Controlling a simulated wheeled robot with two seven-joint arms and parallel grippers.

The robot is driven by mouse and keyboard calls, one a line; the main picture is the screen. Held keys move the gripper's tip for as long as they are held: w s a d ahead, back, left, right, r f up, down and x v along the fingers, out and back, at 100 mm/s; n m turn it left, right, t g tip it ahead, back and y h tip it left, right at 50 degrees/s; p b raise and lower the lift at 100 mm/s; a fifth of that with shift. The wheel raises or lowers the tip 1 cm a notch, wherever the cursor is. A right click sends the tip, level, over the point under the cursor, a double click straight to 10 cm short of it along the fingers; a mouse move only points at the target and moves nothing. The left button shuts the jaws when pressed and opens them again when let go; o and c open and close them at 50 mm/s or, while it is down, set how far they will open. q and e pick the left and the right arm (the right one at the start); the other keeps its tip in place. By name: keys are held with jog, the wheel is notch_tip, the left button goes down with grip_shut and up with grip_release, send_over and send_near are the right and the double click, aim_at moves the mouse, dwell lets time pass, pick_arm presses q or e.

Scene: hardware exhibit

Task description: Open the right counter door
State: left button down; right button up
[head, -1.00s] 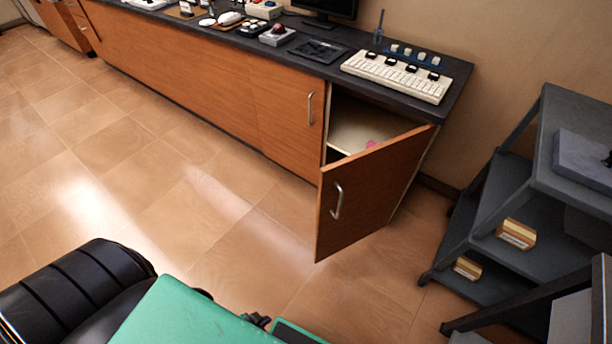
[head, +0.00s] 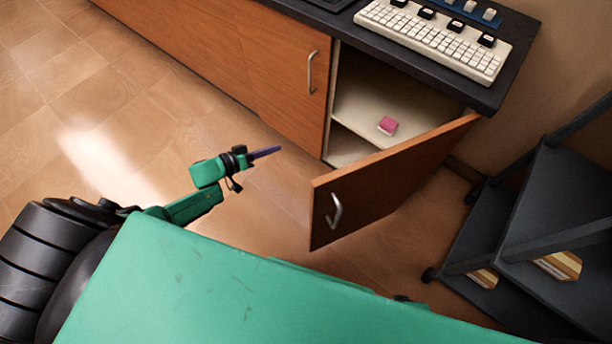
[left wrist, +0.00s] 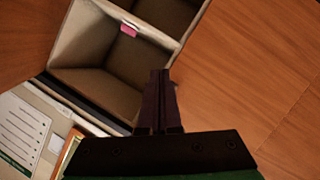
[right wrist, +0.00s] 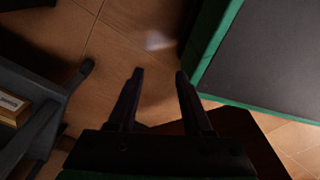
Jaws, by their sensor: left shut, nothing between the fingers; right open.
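The right counter door (head: 385,185) is orange-brown wood with a silver bar handle (head: 335,210). It stands ajar, swung out from the counter's right end, with its free edge toward me. The cabinet interior (head: 375,105) behind it is partly visible, with a shelf; it also shows in the left wrist view (left wrist: 95,80). My left gripper (head: 266,152) is shut and empty, in front of the opening and left of the door's free edge, apart from the door. My right gripper (right wrist: 158,75) is open and empty low over the floor; the head view does not show its fingers.
A small pink item (head: 388,125) lies on the cabinet shelf. The closed left door (head: 285,65) has its own handle. A keyboard (head: 435,38) sits on the dark countertop. A grey stepped stand (head: 560,200) is at the right. Floor (head: 100,130) at the left is clear.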

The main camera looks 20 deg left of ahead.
pick_arm(q)
jog(key=s+d+r+g+h+b, duration=0.4)
jog(key=s+r+g+h, duration=0.5)
jog(key=s+r+g, duration=0.35)
pick_arm(e)
jog(key=w+a+f, duration=0.1)
jog(key=w, duration=0.4)
pick_arm(q)
jog(key=s+d+p, duration=0.2)
jog(key=d, duration=1)
jog(key=shift+r, duration=0.4)
pick_arm(e)
jog(key=s, duration=0.1)
jog(key=s+f, duration=0.2)
jog(key=s, duration=0.1)
jog(key=shift+d, duration=0.4)
pick_arm(q)
jog(key=shift+s+d, duration=0.1)
jog(key=shift+d, duration=0.05)
pick_arm(e)
jog(key=shift+s, duration=0.1)
